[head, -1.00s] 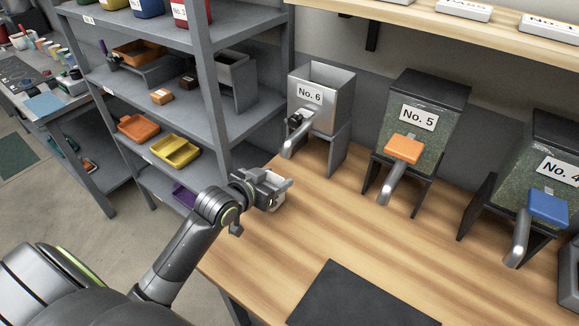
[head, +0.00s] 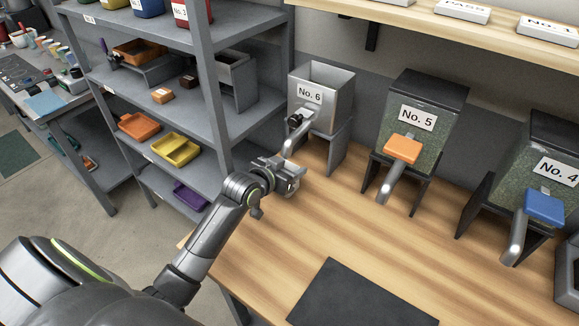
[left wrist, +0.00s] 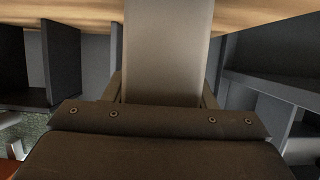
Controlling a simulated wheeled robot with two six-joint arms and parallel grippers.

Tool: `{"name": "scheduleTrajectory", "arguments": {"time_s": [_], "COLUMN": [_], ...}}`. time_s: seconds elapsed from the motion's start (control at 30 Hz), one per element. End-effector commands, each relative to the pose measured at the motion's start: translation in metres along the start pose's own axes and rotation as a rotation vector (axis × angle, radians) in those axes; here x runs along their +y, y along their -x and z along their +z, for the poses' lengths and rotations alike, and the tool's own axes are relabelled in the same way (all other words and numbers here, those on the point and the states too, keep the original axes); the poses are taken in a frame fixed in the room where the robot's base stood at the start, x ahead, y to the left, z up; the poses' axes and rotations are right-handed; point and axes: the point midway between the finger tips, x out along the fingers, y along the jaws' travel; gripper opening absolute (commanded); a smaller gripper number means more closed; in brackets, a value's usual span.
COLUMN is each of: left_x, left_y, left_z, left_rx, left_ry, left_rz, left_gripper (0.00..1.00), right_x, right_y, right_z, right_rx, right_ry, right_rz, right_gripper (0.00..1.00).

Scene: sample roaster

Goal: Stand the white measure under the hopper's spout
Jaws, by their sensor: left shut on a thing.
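My left gripper (head: 291,178) is shut on the white measure (head: 291,189), a small pale cup mostly hidden by the fingers. It holds it over the back left of the wooden table, just below and in front of hopper No. 6 (head: 322,97). The hopper's grey spout (head: 287,150) slants down, and its lower end is close to the gripper or hidden behind it. I cannot tell whether the measure touches the table. In the left wrist view a pale slab (left wrist: 168,50) fills the middle; I cannot tell what it is. My right gripper is not in view.
Hopper No. 5 (head: 425,115) with an orange slide and No. 4 (head: 545,170) with a blue one stand to the right. A grey shelf rack (head: 222,130) is on the left. A dark mat (head: 350,297) lies at the front; the table (head: 330,215) between is clear.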

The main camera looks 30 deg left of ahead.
Motion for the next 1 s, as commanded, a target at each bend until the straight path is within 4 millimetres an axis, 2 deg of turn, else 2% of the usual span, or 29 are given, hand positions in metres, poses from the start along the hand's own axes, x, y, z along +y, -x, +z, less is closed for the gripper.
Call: {"name": "scheduleTrajectory", "arguments": {"time_s": [0.03, 0.07, 0.2, 0.53, 0.63, 0.77, 1.0], "left_x": [0.0, 0.0, 0.0, 0.0, 0.0, 0.0, -0.001], "left_y": [-0.001, -0.001, 0.0, 0.001, 0.008, 0.026, 0.071], "left_z": [0.003, 0.002, 0.002, -0.002, -0.001, 0.0, 0.0], "left_rx": [-0.001, -0.001, -0.001, 0.0, 0.0, 0.0, -0.001], "left_ry": [0.001, 0.001, 0.001, 0.0, 0.0, -0.001, -0.003], "left_rz": [0.0, 0.0, 0.0, 0.0, 0.0, 0.0, 0.0], "left_gripper": [0.28, 0.55, 0.73, 0.73, 0.73, 0.73, 0.73], "right_x": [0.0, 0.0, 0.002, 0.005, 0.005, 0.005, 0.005], "right_y": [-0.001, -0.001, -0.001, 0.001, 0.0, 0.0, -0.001], "right_z": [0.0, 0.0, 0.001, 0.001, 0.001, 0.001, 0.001], "right_rx": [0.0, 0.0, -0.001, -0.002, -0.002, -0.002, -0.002], "right_ry": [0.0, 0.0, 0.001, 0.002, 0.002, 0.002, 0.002], "right_rz": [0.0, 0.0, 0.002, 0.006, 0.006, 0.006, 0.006], "right_gripper": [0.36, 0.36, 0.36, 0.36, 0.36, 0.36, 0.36]}}
